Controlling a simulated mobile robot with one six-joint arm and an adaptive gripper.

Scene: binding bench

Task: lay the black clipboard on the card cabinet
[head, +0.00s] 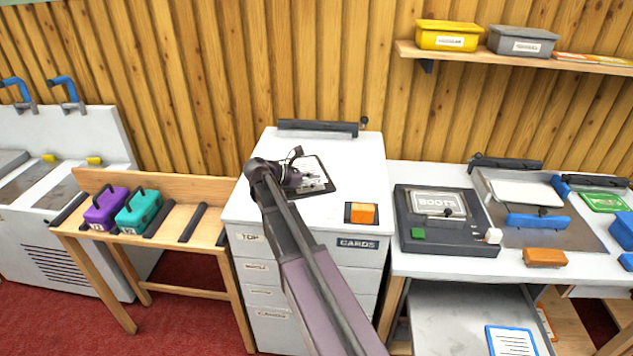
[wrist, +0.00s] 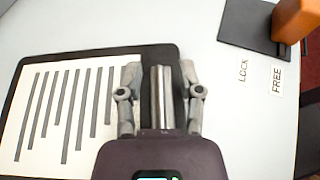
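The black clipboard (head: 327,186) lies on the white top of the card cabinet (head: 262,208) and looks flat. In the wrist view the clipboard (wrist: 172,58) carries a white sheet with dark stripes, and its grey metal clip (wrist: 162,97) sits between my fingers. My gripper (head: 291,180) is over the clip edge of the clipboard. In the wrist view my gripper (wrist: 161,92) has its fingers apart, one on each side of the clip, with a narrow dark gap on both sides. My arm and gripper hide part of the clipboard in the head view.
An orange block (head: 362,213) on a black plate is at the cabinet's front right, near LOCK and FREE labels (wrist: 277,80). A dark bar (head: 318,128) runs along the cabinet's back. A bench with purple (head: 105,210) and teal (head: 139,212) boxes stands left; a BOOTS device (head: 447,235) is right.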

